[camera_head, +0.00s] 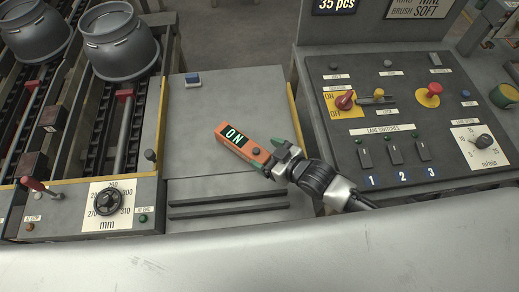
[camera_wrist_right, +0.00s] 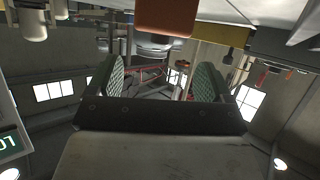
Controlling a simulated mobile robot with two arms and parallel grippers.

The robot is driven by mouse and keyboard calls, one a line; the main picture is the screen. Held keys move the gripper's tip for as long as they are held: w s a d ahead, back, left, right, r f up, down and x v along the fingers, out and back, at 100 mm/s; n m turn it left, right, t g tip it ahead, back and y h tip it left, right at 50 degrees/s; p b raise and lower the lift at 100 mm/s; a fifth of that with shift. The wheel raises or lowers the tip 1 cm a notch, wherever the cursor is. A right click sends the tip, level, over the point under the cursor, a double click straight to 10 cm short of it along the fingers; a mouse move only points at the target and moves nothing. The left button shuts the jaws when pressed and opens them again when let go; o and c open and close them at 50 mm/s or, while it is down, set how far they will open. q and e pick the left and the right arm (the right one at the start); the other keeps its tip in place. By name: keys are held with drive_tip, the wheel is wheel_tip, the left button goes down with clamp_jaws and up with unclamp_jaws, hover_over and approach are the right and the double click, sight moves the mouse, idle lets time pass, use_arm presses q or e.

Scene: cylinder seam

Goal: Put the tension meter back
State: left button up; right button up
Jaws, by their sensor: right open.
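The tension meter (camera_head: 240,143) is an orange block with a lit green display and a dark round button, in the middle of the head view over the grey worktop. My right gripper (camera_head: 276,157) is at its lower right end, with green-padded fingers open. In the right wrist view, the open fingers (camera_wrist_right: 160,78) stand apart with an orange block (camera_wrist_right: 166,17), seemingly the meter, at the top edge between them. I cannot tell whether the fingers touch the meter or whether it rests on the worktop. My left gripper is out of view.
A control panel (camera_head: 450,150) with a red knob, lane switches and dials stands at right. Conveyor lanes with grey metal vessels (camera_head: 120,45) and a dial panel (camera_head: 107,205) are at left.

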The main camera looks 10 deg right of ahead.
drive_tip(key=v, duration=0.4)
drive_tip(key=shift+r, duration=0.1)
idle(0.5)
